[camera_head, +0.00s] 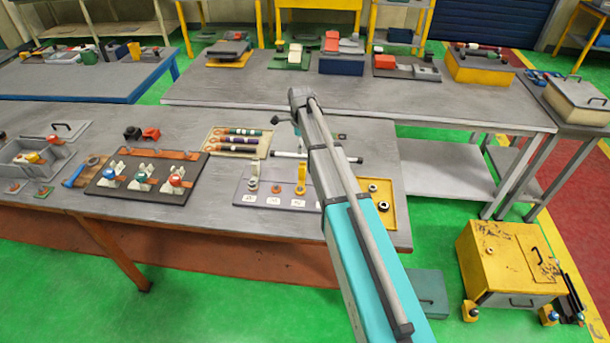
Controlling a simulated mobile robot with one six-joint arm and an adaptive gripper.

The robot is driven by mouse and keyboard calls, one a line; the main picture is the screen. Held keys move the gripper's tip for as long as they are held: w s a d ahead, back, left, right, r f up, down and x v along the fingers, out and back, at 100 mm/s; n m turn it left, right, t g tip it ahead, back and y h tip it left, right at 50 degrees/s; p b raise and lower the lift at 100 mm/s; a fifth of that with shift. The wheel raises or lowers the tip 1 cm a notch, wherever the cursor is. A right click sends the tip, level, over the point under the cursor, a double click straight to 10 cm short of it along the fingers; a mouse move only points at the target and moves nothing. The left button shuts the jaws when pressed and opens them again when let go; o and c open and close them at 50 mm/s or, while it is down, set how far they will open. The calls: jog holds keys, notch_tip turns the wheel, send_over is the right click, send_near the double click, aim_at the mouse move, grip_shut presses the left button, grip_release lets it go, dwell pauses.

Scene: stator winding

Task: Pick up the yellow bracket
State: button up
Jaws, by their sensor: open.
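The yellow bracket (301,178) stands upright on a pale grey board (262,189) on the near workbench, just left of my arm. It looks like a small yellow piece with a ring-like base. My gripper (284,121) is small and partly hidden at the far end of my arm, above the bench and behind the bracket in the picture. It is open and apart from the bracket, with nothing seen in it. My arm covers the right part of the board.
Left of the board are a dark fixture (125,190) with coloured knobs and a tray of striped rods (215,150). A yellow tray (402,212) with rings lies right of my arm. A white rod (289,155) lies behind the board. A second bench (440,105) stands behind.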

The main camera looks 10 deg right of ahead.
aim_at(302, 171)
jog(key=shift+f+b, duration=4.05)
jog(key=shift+f, duration=0.1)
jog(key=shift+d+f+b, duration=0.1)
jog(key=shift+f+b, duration=2.5)
jog(key=c, duration=1.3)
jog(key=shift+o, duration=0.2)
jog(key=shift+r, duration=0.2)
